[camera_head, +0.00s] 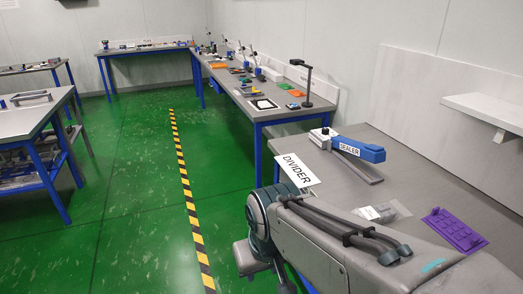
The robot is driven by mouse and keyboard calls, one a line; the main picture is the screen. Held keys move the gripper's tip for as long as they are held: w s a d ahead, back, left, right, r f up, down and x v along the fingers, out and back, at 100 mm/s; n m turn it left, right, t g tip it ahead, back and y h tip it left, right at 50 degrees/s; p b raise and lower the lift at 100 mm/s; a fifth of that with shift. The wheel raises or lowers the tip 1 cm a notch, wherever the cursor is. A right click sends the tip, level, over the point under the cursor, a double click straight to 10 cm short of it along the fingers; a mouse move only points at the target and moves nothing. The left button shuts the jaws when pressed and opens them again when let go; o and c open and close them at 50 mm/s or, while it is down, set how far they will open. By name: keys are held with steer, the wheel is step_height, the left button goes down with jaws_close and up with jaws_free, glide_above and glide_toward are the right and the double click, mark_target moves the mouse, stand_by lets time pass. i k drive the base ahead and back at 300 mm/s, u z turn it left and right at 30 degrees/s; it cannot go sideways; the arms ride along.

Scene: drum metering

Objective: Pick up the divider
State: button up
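A white card lettered DIVIDER (297,170) is tilted at the near left edge of the grey right-hand bench (405,165), just above my arm. Whether it is fixed to an object cannot be told, as my arm covers what is below it. My arm crosses the lower right, in front of the bench. My gripper's fingers do not show. A flat purple tray (455,230) with raised shapes lies on the bench beyond my arm, to the right of the card.
A blue and white sealer (358,149) with a grey arm stands behind the card. A clear bag (382,212) lies left of the purple tray. A wall shelf (485,110) juts out at right. Green floor with a striped line (185,185) is open at left.

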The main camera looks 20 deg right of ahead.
mark_target(301, 175)
steer(key=i, duration=3.5)
steer(key=z, duration=3.7)
